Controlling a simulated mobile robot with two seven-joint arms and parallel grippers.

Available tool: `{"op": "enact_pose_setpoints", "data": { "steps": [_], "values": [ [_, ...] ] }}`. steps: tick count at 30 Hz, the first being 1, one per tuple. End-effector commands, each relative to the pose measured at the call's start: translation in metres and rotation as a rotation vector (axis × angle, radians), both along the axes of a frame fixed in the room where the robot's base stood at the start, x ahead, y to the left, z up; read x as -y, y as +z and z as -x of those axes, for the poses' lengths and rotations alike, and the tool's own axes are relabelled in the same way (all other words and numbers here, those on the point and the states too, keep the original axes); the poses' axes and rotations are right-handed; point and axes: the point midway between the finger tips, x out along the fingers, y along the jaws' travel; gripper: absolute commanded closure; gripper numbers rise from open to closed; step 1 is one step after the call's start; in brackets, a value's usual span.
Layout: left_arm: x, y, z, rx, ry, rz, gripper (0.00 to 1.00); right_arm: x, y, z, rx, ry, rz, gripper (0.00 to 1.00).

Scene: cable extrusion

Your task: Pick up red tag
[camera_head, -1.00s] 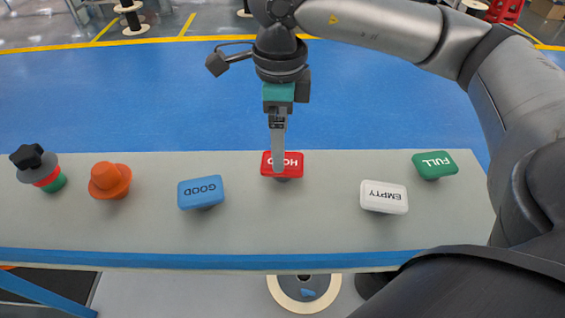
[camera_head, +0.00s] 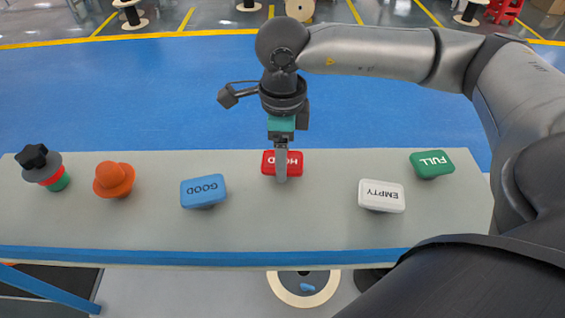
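The red tag (camera_head: 268,162), lettered HOLD, lies near the far edge of the table at the middle of the head view. I see the gripper edge-on as one narrow finger. I cannot tell whether it touches the tag, or how far apart its fingers are. My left gripper is not in view.
The grey table (camera_head: 245,235) also holds a blue GOOD tag (camera_head: 203,190), a white EMPTY tag (camera_head: 382,195) and a green FULL tag (camera_head: 431,163). An orange knob (camera_head: 114,179) and a black, grey, red and green stack (camera_head: 42,168) stand at left.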

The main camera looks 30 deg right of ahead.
Motion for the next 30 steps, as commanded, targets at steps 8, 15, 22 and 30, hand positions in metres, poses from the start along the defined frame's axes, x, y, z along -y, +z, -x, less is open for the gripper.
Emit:
{"op": "enact_pose_setpoints", "data": {
  "steps": [8, 15, 22, 30],
  "values": [
    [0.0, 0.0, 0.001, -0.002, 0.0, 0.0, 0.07, 0.0, 0.0, 0.0, 0.0, 0.0, 0.0, 0.68],
    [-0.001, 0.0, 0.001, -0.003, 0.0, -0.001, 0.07, 0.0, 0.0, 0.0, 0.001, 0.0, -0.001, 0.86],
    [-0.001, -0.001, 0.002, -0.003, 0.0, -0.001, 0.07, 0.0, 0.003, 0.0, 0.002, 0.0, -0.001, 0.86],
    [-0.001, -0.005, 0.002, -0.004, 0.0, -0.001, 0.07, 0.0, 0.032, -0.001, 0.006, 0.0, -0.002, 0.86]
  ]
}}
